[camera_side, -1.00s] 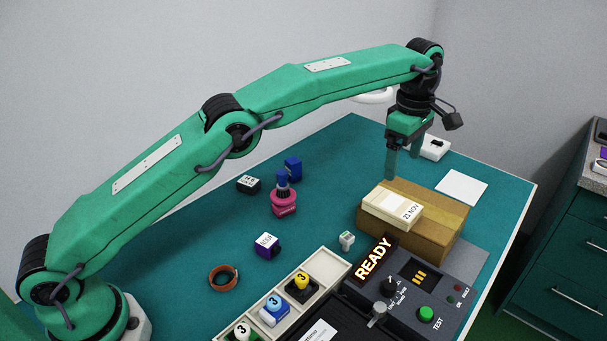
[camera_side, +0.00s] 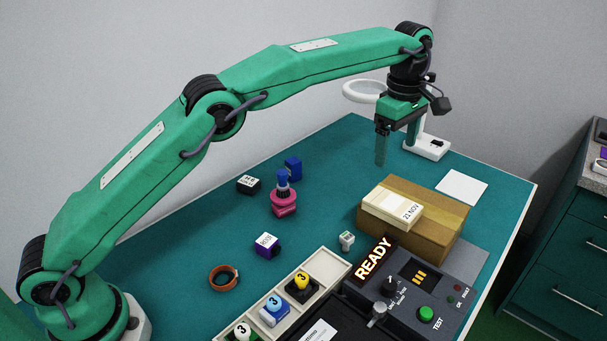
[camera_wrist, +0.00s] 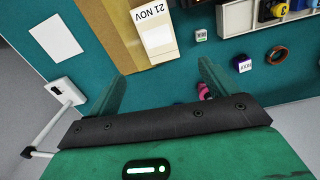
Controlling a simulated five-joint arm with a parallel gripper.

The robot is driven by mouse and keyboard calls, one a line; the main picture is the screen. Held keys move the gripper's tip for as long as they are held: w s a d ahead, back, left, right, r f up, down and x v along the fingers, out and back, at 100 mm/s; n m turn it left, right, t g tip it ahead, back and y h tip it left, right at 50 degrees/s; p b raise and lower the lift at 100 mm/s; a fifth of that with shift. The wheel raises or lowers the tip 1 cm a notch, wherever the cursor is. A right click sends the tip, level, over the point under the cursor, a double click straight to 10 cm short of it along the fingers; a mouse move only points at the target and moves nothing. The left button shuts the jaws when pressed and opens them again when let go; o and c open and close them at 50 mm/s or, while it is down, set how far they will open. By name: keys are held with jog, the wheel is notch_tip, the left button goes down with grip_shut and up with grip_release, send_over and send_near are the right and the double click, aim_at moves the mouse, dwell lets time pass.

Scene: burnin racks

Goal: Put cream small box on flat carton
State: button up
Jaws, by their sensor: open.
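The cream small box (camera_side: 388,205), labelled 21 NOV, lies flat on top of the brown flat carton (camera_side: 432,240), towards its left side. In the wrist view the cream box (camera_wrist: 158,38) also rests on the carton (camera_wrist: 122,42), near one long edge. My gripper (camera_side: 396,150) is open and empty. It hangs above and behind the carton, clear of the box. In the wrist view its two fingers (camera_wrist: 162,74) are spread apart with nothing between them.
A white magnifier lamp (camera_side: 427,148) stands behind my gripper, and a white sheet (camera_side: 461,187) lies right. A tester with a READY sign (camera_side: 373,258) is in front of the carton. A pink stamp (camera_side: 284,200) and several small boxes lie left.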

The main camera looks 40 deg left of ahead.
jog(key=s+a+r+m+t, duration=0.3)
jog(key=s+a+r+m, duration=0.7)
jog(key=s+a, duration=0.45)
jog(key=s+a+f+m, duration=0.2)
jog(key=s+f, duration=0.1)
jog(key=s, duration=0.4)
jog(key=s+a+f+m+t, duration=0.1)
jog(key=s+a+f+m, duration=0.1)
jog(key=s, duration=0.5)
jog(key=s+a+f+m+t, duration=0.1)
jog(key=s+a+f+m, duration=0.2)
jog(key=s, duration=0.4)
jog(key=shift+s+a+f, duration=0.2)
jog(key=shift+s+f, duration=0.05)
jog(key=shift+f, duration=0.05)
